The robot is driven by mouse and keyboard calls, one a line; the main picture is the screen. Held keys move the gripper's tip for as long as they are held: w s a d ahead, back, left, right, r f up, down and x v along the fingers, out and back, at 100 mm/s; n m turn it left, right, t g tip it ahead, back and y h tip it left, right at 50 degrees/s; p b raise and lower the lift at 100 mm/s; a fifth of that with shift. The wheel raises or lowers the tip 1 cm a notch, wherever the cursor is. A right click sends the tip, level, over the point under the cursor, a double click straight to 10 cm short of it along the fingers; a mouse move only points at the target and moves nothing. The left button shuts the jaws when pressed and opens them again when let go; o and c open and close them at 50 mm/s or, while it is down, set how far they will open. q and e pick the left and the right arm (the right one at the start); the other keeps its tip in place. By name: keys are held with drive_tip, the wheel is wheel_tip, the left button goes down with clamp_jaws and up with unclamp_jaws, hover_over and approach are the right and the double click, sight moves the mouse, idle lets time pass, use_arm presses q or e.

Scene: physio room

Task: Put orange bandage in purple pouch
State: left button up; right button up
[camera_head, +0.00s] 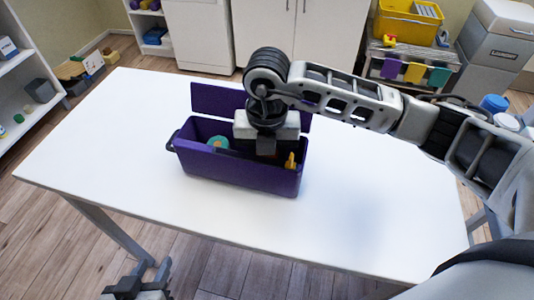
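The purple pouch (235,174) stands open on the white table, its lid raised at the back. A small orange-yellow item (290,161), perhaps the orange bandage, shows at the right end inside it. My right arm reaches in from the right, and its gripper (266,148) points down into the pouch. Its fingertips are hidden, so I cannot tell whether it holds anything. A teal roll with an orange centre (218,142) lies in the left part of the pouch. My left gripper (152,270) is at the bottom left, below the table's front edge, with its fingers apart and empty.
The white table (370,215) is otherwise bare around the pouch. Shelves (30,75) stand at the left. White cabinets (290,30) stand behind. A yellow bin (408,22) on a rack and grey bins (497,45) are at the back right.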

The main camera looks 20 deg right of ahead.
drive_tip(key=o, duration=1)
drive_tip(key=shift+f, duration=0.1)
drive_tip(key=shift+c, duration=0.2)
wheel_tip(320, 180, up, 12)
drive_tip(key=shift+r, duration=0.2)
